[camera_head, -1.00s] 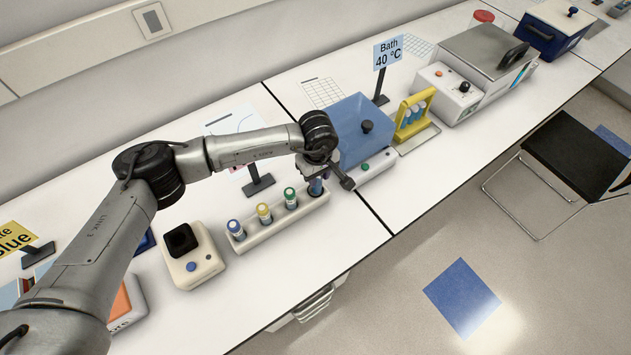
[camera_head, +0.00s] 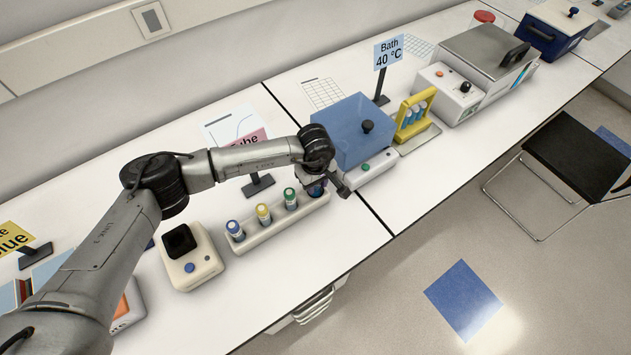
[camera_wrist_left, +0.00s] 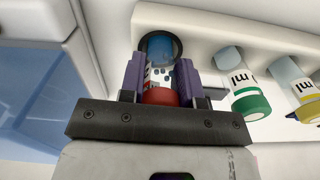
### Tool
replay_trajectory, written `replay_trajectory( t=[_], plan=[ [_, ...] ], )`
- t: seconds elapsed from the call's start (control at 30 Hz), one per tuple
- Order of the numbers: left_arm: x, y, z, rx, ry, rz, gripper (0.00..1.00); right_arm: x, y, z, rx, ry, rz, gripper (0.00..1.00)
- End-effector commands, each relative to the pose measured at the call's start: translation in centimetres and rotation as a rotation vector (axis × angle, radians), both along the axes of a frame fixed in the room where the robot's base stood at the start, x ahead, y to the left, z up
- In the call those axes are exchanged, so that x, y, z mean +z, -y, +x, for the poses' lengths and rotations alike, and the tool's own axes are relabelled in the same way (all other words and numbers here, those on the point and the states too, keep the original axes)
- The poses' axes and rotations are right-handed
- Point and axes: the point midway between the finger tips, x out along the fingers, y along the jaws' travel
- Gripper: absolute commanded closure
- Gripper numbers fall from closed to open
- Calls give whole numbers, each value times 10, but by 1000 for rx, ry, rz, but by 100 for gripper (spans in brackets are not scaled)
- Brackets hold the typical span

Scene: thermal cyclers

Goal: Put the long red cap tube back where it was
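A tube with a red cap (camera_wrist_left: 161,96) and a blue lower part shows in the left wrist view. My left gripper (camera_wrist_left: 160,72) has its two purple fingers closed on either side of it, near the cap. The tube's lower end is over or in the right end position of the white rack (camera_head: 276,228); its exact depth is hard to tell. In the head view my left gripper (camera_head: 315,187) is low at that rack end, and the wrist hides most of the tube. Green-capped (camera_head: 290,198), yellow-capped (camera_head: 264,214) and blue-capped (camera_head: 235,230) tubes stand in the rack. My right gripper is out of view.
A blue-lidded bath (camera_head: 349,135) stands just behind and right of the gripper, with a "Bath 40 °C" sign (camera_head: 388,52). A yellow tube rack (camera_head: 413,115) is beyond it. A small white device (camera_head: 192,258) stands left of the rack. The bench in front is clear.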

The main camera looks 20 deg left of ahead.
Motion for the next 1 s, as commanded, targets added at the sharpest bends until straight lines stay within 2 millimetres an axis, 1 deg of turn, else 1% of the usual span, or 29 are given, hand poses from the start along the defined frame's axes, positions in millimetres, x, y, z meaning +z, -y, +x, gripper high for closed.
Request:
replay_trajectory(
  t=[0.03, 0.27, 0.5, 0.6, 0.63, 0.77, 1.0],
  plan=[
    [0, 0, 0, 0, 0, 0, 66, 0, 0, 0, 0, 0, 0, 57],
    [0, 0, 0, 0, 0, 0, 44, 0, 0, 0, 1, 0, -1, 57],
    [1, 0, 0, 0, 0, 0, 44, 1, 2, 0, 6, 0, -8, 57],
    [6, 0, 0, 0, 0, 0, 44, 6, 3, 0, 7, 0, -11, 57],
    [9, 0, 0, 0, 1, 0, 44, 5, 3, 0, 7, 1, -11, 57],
    [29, 0, 1, -1, 3, -1, 44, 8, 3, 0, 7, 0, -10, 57],
    [75, 0, 1, 0, 4, 0, 44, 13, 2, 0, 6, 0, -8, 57]
  ],
)
